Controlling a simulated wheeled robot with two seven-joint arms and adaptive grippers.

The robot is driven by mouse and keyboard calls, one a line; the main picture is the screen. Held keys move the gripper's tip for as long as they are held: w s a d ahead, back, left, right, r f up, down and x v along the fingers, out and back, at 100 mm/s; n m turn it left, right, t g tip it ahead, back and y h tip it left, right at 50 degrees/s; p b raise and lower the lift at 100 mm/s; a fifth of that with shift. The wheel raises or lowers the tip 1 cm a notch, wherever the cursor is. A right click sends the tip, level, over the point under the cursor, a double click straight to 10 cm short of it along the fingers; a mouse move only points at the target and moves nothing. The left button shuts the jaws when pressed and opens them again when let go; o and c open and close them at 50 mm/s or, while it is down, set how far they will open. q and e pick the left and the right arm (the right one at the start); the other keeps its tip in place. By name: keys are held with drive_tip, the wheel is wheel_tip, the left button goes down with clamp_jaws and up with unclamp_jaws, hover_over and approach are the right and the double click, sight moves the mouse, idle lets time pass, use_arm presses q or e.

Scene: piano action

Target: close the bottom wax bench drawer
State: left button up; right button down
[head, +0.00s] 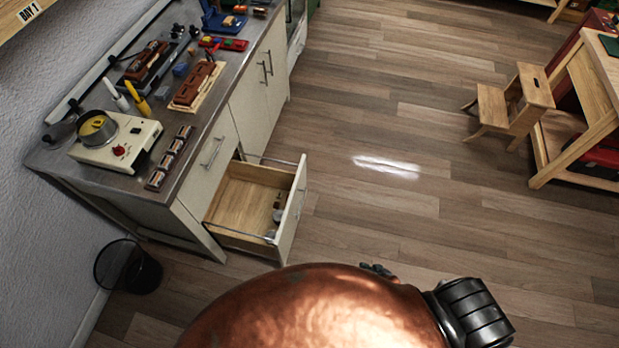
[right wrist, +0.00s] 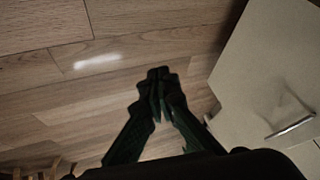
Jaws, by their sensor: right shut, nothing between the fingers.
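The bottom wax bench drawer (head: 293,215) stands pulled out from the bench at the left of the head view. Its pale wooden inside shows, with a few small items near the front. A pale panel with a bar handle (right wrist: 265,75) fills the right of the right wrist view and looks like the drawer's front. My right gripper (right wrist: 157,75) is shut and empty, over the floor to the left of that panel, apart from it. In the head view only the dark tips of my right gripper (head: 378,270) show past my copper-coloured part. My left gripper is not in view.
The wax bench (head: 130,185) carries a wax heater (head: 115,140), tools and blocks. A closed drawer (head: 212,150) sits above the open one. A dark waste bin (head: 140,273) stands at the bench's near end. The floor (head: 400,140) right of the drawer is clear up to a step stool (head: 510,105).

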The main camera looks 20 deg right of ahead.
use_arm(q)
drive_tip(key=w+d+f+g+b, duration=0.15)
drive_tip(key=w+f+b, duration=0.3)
drive_tip(key=b, duration=1.15)
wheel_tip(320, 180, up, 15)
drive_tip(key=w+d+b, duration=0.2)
drive_tip(key=b, duration=0.5)
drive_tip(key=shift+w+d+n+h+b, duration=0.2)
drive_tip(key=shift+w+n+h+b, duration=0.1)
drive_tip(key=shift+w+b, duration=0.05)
use_arm(e)
drive_tip(key=w+a+r+m+t+y, duration=0.1)
drive_tip(key=w+a+r+m+t, duration=0.2)
drive_tip(key=w, duration=1.3)
drive_tip(key=w+a+r+m+t+y, duration=0.1)
drive_tip(key=w+a+r+m+t, duration=0.3)
drive_tip(key=w, duration=1.2)
drive_tip(key=w+a+r+m+t+y, duration=0.1)
drive_tip(key=w+a+r+m+t, duration=0.2)
drive_tip(key=w, duration=1.2)
wheel_tip(320, 180, up, 3)
drive_tip(key=shift+w+a+r+m+t, duration=0.15)
drive_tip(key=shift+w+m+t, duration=0.25)
drive_tip(key=shift+m, duration=0.7)
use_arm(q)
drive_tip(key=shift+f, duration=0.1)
